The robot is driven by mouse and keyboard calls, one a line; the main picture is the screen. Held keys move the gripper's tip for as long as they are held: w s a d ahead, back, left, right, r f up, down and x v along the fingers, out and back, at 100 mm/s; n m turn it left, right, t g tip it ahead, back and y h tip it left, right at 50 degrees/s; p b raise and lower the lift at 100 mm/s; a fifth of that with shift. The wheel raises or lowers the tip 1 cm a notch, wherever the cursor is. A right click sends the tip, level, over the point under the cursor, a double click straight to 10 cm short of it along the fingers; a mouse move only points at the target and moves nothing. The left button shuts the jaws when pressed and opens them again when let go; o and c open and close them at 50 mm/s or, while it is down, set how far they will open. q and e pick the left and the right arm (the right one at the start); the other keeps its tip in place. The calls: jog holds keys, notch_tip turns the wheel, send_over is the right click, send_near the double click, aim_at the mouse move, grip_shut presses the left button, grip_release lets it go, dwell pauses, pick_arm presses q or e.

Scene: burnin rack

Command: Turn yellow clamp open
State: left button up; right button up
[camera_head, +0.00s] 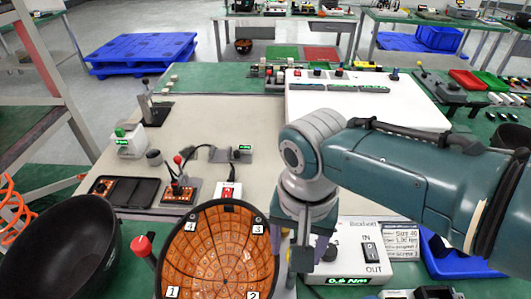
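My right gripper (303,255) comes in from the right and points down beside the right edge of a round orange gridded panel (217,255) with corner labels 1 to 4. Its fingertips are small and partly covered, so I cannot tell whether they are apart or hold anything. I cannot clearly make out a yellow clamp; it may be hidden behind the gripper or wrist. A small red-handled lever device (178,180) stands on an orange board to the left. My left gripper is not in view.
A control box (350,255) with an IN/OUT switch and green display sits right of the gripper. A red-knobbed lever (143,246) and a black bowl-shaped thing (60,250) are at the left. A blue tray (455,258) is at the right. The bench's middle (230,115) is fairly clear.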

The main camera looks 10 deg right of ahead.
notch_tip(320, 180, up, 9)
jog(key=p, duration=0.3)
jog(key=shift+f+p, duration=0.15)
jog(key=shift+p, duration=0.25)
jog(key=shift+r, duration=0.6)
